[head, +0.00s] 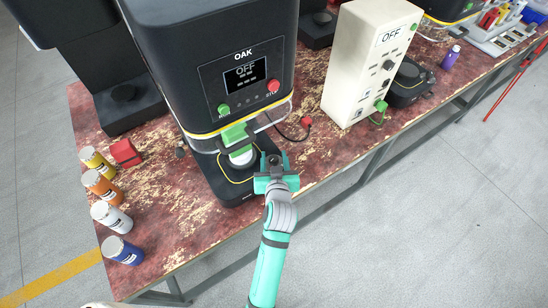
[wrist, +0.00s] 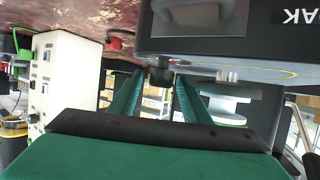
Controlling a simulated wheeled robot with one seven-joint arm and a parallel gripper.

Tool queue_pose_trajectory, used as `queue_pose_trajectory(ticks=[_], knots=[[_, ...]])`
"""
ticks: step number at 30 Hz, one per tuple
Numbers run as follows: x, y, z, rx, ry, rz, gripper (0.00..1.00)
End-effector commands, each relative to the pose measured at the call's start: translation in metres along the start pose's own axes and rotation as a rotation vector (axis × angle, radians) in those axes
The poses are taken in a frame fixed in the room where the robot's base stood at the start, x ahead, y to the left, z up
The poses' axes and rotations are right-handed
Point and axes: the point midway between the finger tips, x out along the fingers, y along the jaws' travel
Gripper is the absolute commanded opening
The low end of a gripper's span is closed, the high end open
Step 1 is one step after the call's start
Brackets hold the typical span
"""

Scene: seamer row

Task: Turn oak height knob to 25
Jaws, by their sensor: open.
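The oak machine (head: 243,75) is a tall black seamer labelled OAK, and its screen (head: 245,73) reads OFF. My gripper (head: 274,170) is at the right side of its base (head: 232,193). In the wrist view my gripper (wrist: 160,85) has its two teal fingers apart. A small dark knob (wrist: 161,77) shows between the fingertips, on the machine's side; I cannot tell whether they touch it. It looks like the height knob, but no scale or number on it is readable. In the head view my gripper mostly covers that spot.
A white-lidded can spot with a green guard (head: 237,137) is at the oak machine's front. Several coloured cans (head: 111,217) and a red block (head: 125,153) stand left. A cream control box (head: 366,60) and a red-ended cable (head: 306,122) are right. The floor in front is clear.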

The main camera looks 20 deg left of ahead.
Motion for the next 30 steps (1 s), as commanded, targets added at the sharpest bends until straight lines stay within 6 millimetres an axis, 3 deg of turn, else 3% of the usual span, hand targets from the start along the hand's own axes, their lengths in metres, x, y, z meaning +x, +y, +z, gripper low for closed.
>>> queue_pose_trajectory(ticks=[7, 12, 13, 30], knots=[[0.0009, -0.0009, 0.0001, 0.0, 0.0, -0.002, 0.44], [0.0007, -0.0009, 0.0001, 0.0, 0.0, -0.002, 0.05], [0.0007, -0.0009, 0.0001, 0.0, 0.0, -0.002, 0.02], [0.0016, -0.0009, 0.0026, 0.063, -0.008, 0.15, 0.03]])
